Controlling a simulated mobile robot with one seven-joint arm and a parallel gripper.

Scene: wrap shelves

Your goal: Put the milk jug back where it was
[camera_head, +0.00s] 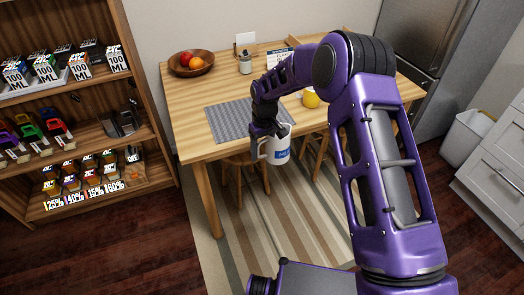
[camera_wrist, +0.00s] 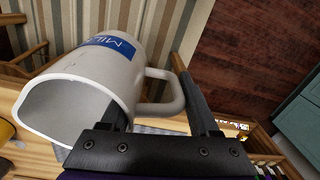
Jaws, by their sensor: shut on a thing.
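The milk jug (camera_head: 276,147) is white with a blue label. It hangs in the air just past the front edge of the wooden table (camera_head: 192,148), over the striped rug. My gripper (camera_head: 264,132) is shut on the jug's handle at its left side. In the wrist view the jug (camera_wrist: 90,85) lies beside the fingers, its open mouth toward the lower left and the label partly readable. The handle passes between the two fingers of my gripper (camera_wrist: 160,100). In the head view the jug looks about upright.
On the table are a grey placemat (camera_head: 240,121), a fruit bowl (camera_head: 191,65), a small jar (camera_head: 245,65) and a yellow object (camera_head: 311,98). Stools (camera_head: 240,165) stand under the front edge.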

